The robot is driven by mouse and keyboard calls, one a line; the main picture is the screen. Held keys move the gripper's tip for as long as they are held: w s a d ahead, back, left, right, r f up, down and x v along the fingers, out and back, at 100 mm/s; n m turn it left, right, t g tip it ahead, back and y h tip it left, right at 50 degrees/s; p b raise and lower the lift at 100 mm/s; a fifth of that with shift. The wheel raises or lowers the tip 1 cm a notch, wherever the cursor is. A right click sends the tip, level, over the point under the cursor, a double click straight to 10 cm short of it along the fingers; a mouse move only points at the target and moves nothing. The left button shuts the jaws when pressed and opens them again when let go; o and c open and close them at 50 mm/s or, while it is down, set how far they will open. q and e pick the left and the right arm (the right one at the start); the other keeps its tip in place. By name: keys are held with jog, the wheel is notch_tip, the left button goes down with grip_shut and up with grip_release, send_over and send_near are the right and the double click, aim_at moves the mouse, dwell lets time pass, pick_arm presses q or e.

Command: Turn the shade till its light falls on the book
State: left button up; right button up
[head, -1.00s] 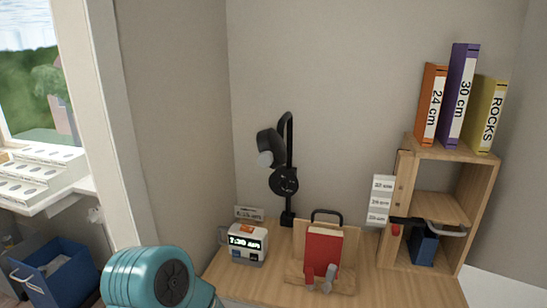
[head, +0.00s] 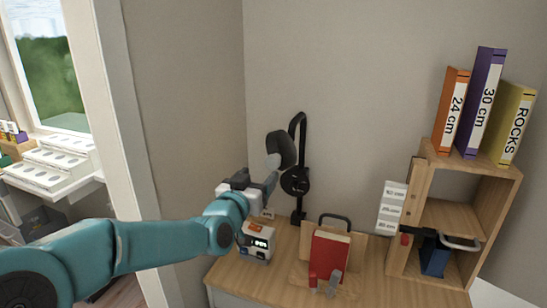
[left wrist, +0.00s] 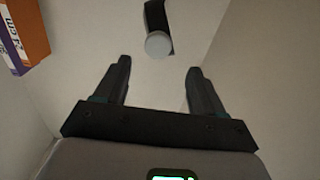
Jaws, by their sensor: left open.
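The black lamp stands against the back wall on the desk, with its dark shade (head: 281,148) on the left of its post (head: 300,200). The shade also shows in the left wrist view (left wrist: 155,15), with a pale round bulb (left wrist: 159,45) at its end. The red book (head: 327,257) leans upright on a wooden stand (head: 299,280) to the right of the lamp. My left gripper (head: 272,170) is open, close to the shade's lower front in the head view. In the left wrist view the bulb lies beyond and between the open fingers (left wrist: 157,82), apart from them. My right gripper is not seen.
Free desk surface (head: 395,293) shows at front right.

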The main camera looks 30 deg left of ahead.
aim_at(271, 163)
pick_arm(q)
jog(key=p+x, duration=0.1)
jog(key=x, duration=0.3)
jog(key=p+x, duration=0.1)
jog(key=x, duration=0.3)
jog(key=shift+w+d, duration=0.15)
jog(key=shift+w, duration=0.2)
jog(key=shift+w+p, duration=0.2)
jog(key=shift+p, duration=0.1)
jog(key=shift+w, duration=0.3)
